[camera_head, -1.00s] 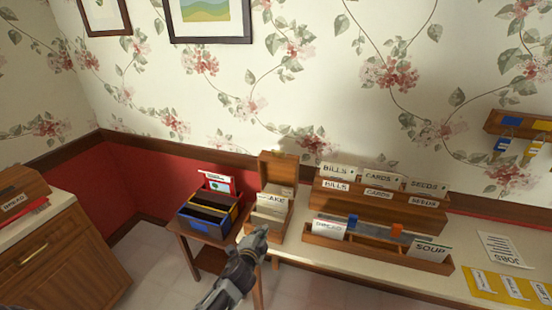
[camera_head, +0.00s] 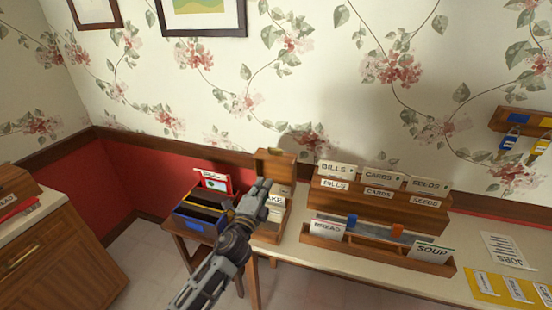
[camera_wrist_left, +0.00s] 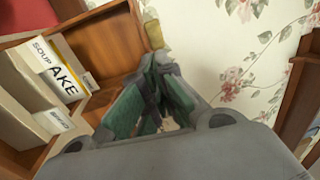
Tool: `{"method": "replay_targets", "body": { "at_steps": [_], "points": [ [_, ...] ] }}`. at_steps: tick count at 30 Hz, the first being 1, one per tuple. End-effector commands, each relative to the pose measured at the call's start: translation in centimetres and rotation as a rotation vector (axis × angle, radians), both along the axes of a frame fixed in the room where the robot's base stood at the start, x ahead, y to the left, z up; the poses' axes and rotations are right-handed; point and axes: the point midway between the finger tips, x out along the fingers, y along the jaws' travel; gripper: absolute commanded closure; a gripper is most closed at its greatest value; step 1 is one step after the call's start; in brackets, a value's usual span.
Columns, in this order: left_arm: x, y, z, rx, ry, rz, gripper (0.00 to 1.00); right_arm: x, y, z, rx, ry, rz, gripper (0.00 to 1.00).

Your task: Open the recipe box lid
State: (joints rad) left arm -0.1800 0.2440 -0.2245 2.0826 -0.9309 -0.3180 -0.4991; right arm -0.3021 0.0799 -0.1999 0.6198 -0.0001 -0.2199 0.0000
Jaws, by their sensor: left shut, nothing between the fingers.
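The wooden recipe box (camera_head: 270,234) stands on the counter's left end, partly hidden behind my left gripper. Its lid (camera_head: 284,166) stands raised at the back, with a brass clasp on its top edge. White cards inside show at the front. My left gripper (camera_head: 265,186) is shut and empty, in front of the lid and above the cards in the head view. In the left wrist view the fingers (camera_wrist_left: 160,78) are beside the raised lid (camera_wrist_left: 105,45) and its brass clasp (camera_wrist_left: 153,33); I cannot tell whether they touch it. My right gripper is not in view.
A dark file box (camera_head: 190,218) with a red card sits on a small table to the left. Wooden card racks (camera_head: 360,200) and a long tray (camera_head: 378,252) stand to the right. A wall rack with key tags (camera_head: 518,122) hangs at the far right.

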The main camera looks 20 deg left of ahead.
Motion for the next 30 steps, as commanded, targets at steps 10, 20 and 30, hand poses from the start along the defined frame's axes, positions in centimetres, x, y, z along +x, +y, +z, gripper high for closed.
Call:
{"method": "replay_targets", "body": {
  "at_steps": [10, 20, 30],
  "points": [
    [1.1, 0.0, 0.2, -0.002, 0.0, 0.0, 1.0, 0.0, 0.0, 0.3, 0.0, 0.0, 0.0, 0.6],
    [3.6, -0.1, 0.5, -0.002, 0.0, 0.0, 1.0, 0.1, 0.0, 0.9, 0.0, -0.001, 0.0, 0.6],
    [6.4, -0.2, 0.9, -0.001, 0.0, 0.0, 1.0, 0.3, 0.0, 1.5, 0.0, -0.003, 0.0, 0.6]
  ]
}}
